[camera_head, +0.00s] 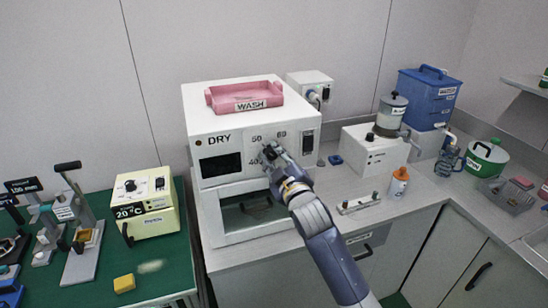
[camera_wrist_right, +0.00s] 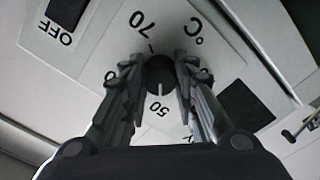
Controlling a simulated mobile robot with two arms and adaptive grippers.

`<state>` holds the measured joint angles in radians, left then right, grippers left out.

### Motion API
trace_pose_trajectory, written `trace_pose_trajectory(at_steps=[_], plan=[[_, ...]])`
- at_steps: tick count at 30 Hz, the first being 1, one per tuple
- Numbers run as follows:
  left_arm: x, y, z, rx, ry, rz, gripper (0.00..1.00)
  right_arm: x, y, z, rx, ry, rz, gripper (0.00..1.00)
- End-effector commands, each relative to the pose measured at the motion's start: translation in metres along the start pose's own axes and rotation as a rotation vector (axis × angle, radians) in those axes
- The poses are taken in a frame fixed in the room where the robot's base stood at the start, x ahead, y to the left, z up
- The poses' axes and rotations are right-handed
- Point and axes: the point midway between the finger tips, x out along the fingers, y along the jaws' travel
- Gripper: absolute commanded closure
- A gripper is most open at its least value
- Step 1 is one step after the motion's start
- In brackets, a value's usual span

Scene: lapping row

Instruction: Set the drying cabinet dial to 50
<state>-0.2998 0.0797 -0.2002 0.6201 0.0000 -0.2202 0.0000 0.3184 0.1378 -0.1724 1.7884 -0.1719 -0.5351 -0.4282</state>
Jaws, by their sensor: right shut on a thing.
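The drying cabinet (camera_head: 228,124) is a white box marked DRY, with a dark display and a temperature scale on its front. My right gripper (camera_head: 270,153) is at the scale and hides most of the dial in the head view. In the right wrist view the dial (camera_wrist_right: 159,72) is a round black knob with a white pointer line. The right gripper (camera_wrist_right: 160,78) is shut on the knob, one finger on each side. The pointer line points toward the 50 mark (camera_wrist_right: 162,108). The 70 mark (camera_wrist_right: 142,20) is on the opposite side. My left gripper is out of view.
A pink tray (camera_head: 244,97) marked WASH lies on the cabinet. A yellow 20°C box (camera_head: 146,205) stands on the green bench to the left.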

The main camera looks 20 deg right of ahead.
Motion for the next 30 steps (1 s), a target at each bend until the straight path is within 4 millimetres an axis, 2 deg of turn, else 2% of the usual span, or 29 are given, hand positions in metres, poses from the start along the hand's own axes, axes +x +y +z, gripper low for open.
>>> trace_pose_trajectory(at_steps=[2, 3, 5, 15, 19, 23, 30], plan=[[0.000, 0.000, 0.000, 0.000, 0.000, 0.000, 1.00, 0.000, -0.001, 0.001, -0.001, -0.003, -0.002, 0.97], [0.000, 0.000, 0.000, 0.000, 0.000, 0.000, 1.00, 0.000, -0.001, 0.001, -0.001, -0.003, -0.002, 0.67], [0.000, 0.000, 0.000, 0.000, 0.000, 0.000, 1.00, 0.000, -0.001, 0.001, -0.001, -0.002, -0.002, 0.53], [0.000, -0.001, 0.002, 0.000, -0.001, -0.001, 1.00, -0.001, 0.000, 0.000, -0.002, -0.001, -0.001, 0.53], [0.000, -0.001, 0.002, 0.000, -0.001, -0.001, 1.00, -0.007, -0.001, 0.001, -0.002, -0.001, -0.001, 0.53], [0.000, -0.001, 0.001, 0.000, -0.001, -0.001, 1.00, -0.025, -0.001, 0.001, -0.003, -0.001, -0.001, 0.53], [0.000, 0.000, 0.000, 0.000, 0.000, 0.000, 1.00, -0.072, -0.001, 0.002, -0.002, -0.003, -0.002, 0.53]])
